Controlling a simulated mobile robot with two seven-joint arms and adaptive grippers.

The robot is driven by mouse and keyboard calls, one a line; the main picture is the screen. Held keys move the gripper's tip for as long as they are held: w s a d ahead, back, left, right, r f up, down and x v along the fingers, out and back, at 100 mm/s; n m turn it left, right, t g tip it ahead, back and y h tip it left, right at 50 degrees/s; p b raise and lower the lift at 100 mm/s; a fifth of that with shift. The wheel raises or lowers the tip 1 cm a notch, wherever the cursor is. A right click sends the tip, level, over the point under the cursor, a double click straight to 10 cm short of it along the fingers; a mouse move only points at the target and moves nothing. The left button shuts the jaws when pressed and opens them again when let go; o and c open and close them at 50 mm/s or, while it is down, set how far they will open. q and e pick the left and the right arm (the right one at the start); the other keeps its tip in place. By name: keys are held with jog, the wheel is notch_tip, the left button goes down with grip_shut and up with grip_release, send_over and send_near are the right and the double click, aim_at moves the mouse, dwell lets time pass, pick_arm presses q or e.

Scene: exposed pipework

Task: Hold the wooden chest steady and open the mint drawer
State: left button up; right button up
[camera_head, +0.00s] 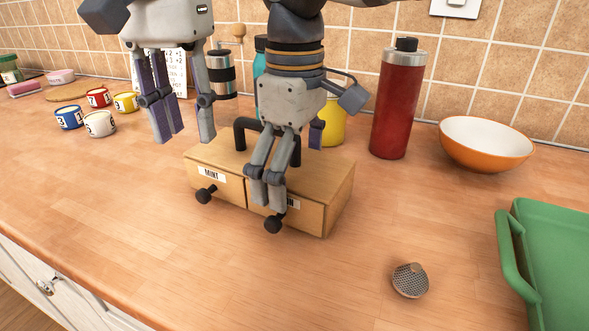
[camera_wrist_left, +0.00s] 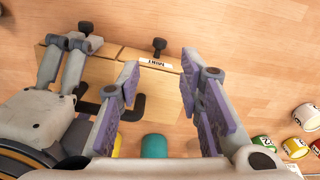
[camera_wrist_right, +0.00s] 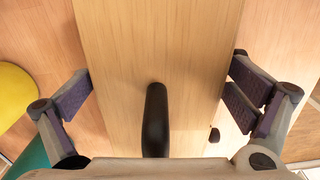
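The wooden chest (camera_head: 335,195) stands on the counter with two drawers in front and a black handle on top (camera_wrist_right: 155,120). The mint drawer (camera_head: 222,186), labelled MINT, is the left one and looks closed, with a black knob (camera_head: 205,194). The other drawer's label is partly hidden by my right gripper. My right gripper (camera_head: 295,175) straddles the chest from above, its fingertips against the front and back edges in the right wrist view. My left gripper (camera_head: 187,138) is open and empty, above and left of the chest; the label (camera_wrist_left: 155,64) appears between its fingers.
Several small pots (camera_head: 100,123) stand at left. An orange bowl (camera_head: 486,143), a green tray (camera_head: 510,250) and a metal strainer (camera_head: 410,281) are at right. Counter before the drawers is clear.

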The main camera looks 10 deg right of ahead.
aim_at(199, 194)
pick_arm(q)
jog(key=shift+o, duration=0.4)
pick_arm(e)
jog(key=c, duration=1.1)
pick_arm(q)
jog(key=s+a+r+m+t+h, duration=0.1)
jog(key=s+a+m+t+h, duration=0.2)
jog(key=s+t, duration=0.1)
jog(key=x, duration=1.1)
jog(key=shift+s+a+f, duration=0.2)
jog(key=shift+s+f, duration=0.05)
jog(key=shift+f, duration=0.15)
